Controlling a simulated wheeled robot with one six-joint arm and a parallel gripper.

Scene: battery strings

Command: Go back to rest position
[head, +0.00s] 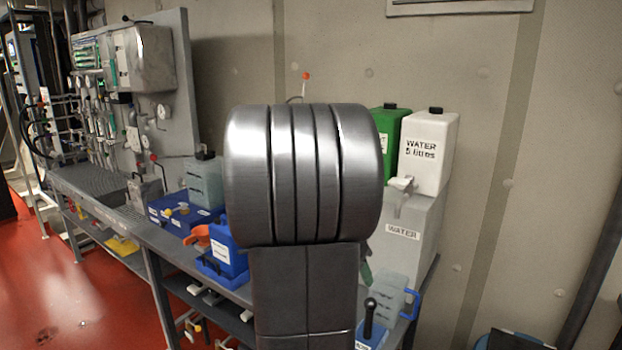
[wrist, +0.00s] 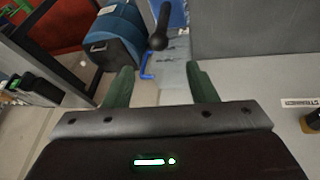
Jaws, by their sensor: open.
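My gripper (wrist: 160,88) shows in the wrist view with its two green fingers spread apart and nothing between them. Beyond the fingertips are a black-handled tool (wrist: 158,30) and a blue handle (wrist: 147,66). In the head view my own arm fills the middle, and it hides most of my gripper and part of the bench behind it. A small green piece at the arm's right edge may be a fingertip.
A grey bench (head: 150,240) runs along the wall with blue containers. A white water canister (head: 428,150), a green canister (head: 388,135) and a grey water tank (head: 415,235) stand at the right. Red floor (head: 60,290) lies open at the left.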

